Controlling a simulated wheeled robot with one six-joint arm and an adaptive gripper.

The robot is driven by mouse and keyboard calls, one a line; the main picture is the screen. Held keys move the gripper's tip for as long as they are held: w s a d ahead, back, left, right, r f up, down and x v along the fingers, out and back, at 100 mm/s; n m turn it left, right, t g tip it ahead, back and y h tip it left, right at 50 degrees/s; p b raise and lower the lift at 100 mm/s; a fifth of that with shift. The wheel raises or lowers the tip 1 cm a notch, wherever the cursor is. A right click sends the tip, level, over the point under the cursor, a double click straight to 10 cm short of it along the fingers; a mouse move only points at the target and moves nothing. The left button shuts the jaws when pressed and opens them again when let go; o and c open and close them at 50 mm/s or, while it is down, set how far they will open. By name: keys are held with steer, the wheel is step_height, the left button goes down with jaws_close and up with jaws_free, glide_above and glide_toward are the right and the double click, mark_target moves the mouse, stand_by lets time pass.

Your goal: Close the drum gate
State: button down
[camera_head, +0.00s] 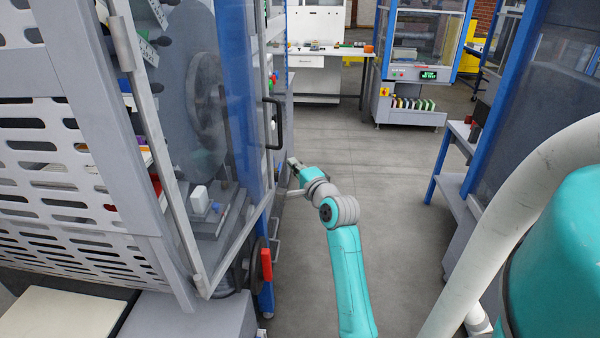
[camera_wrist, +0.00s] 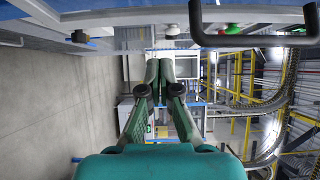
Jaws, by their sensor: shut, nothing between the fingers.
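The drum gate (camera_head: 150,130) is a tall clear panel in a grey metal frame on the machine at left in the head view. A large grey drum (camera_head: 200,95) shows through it. A black bar handle (camera_head: 280,123) is at the panel's right side. A black handle (camera_wrist: 252,38) is also large at the top right of the wrist view. My gripper (camera_head: 292,164) is just below and right of the handle in the head view, apart from it. In the wrist view my gripper (camera_wrist: 160,70) has its fingers together and empty. How far the gate stands ajar is hard to tell.
A red lever (camera_head: 266,264) sits low on the machine beside a dark wheel. A grey aisle floor (camera_head: 400,200) is clear to the right of my arm. A white workbench (camera_head: 318,75) and a blue-framed cabinet (camera_head: 415,85) stand at the back.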

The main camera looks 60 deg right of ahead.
mark_target(271, 152)
steer(key=w, duration=0.4)
steer(key=w+d, duration=0.1)
steer(key=w, duration=0.1)
steer(key=shift+w, duration=0.25)
